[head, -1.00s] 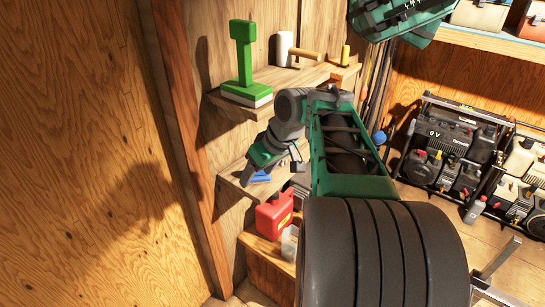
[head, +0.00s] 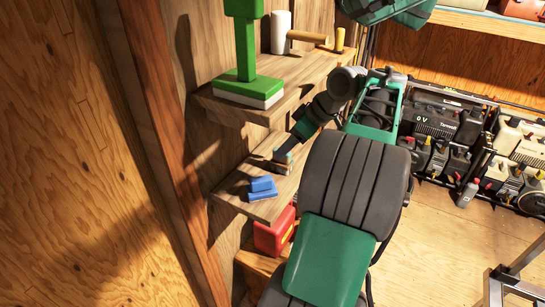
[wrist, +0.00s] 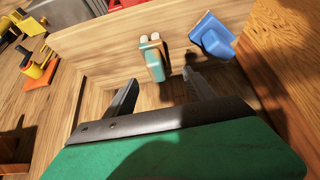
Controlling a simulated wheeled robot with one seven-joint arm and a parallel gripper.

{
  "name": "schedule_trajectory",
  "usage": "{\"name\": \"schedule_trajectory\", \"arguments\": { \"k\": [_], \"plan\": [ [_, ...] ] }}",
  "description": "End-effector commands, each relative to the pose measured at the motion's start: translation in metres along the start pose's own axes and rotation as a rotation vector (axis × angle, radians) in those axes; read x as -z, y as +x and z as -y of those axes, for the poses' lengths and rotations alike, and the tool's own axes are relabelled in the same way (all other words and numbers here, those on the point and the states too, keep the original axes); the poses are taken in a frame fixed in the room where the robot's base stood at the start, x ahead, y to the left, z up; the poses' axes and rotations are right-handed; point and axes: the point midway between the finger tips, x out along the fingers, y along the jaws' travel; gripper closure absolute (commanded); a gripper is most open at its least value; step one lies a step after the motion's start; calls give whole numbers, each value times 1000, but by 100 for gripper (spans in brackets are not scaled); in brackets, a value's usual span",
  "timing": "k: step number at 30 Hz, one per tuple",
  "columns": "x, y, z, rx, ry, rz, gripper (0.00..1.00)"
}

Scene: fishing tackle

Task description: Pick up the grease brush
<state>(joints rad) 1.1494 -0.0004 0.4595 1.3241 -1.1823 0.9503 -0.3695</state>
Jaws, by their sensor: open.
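A small upright teal item with a pale, two-lobed end (wrist: 154,62), perhaps the grease brush, stands on the middle wooden shelf (head: 232,190). It also shows in the head view (head: 283,159), partly hidden by my gripper. My gripper (wrist: 160,82) is open and empty, its dark fingers pointing toward the teal item, which shows just beyond and between the fingertips. I cannot tell the exact gap. A blue block-like item (head: 262,187) lies on the same shelf; it is right of the teal item in the wrist view (wrist: 212,36).
The upper shelf (head: 215,105) holds a green upright-handled tool (head: 243,60), a white cylinder (head: 281,32) and a wooden-handled item. A red container (head: 272,235) sits below. Wooden walls border the shelves; battery-like units (head: 440,125) stand right.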

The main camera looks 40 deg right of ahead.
Motion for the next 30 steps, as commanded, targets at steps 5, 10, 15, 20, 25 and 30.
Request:
{"name": "schedule_trajectory", "arguments": {
  "k": [5,10,15,20,25,30],
  "plan": [
    [0,24,1,4,-5,-1,36],
    [-1,51,-2,7,-5,0,36],
    [-1,76,-5,4,-5,0,36],
    [-1,78,-6,1,-4,0,36],
    [-1,78,-6,1,-3,0,43],
    [-1,78,-6,1,-2,0,57]
  ]
}}
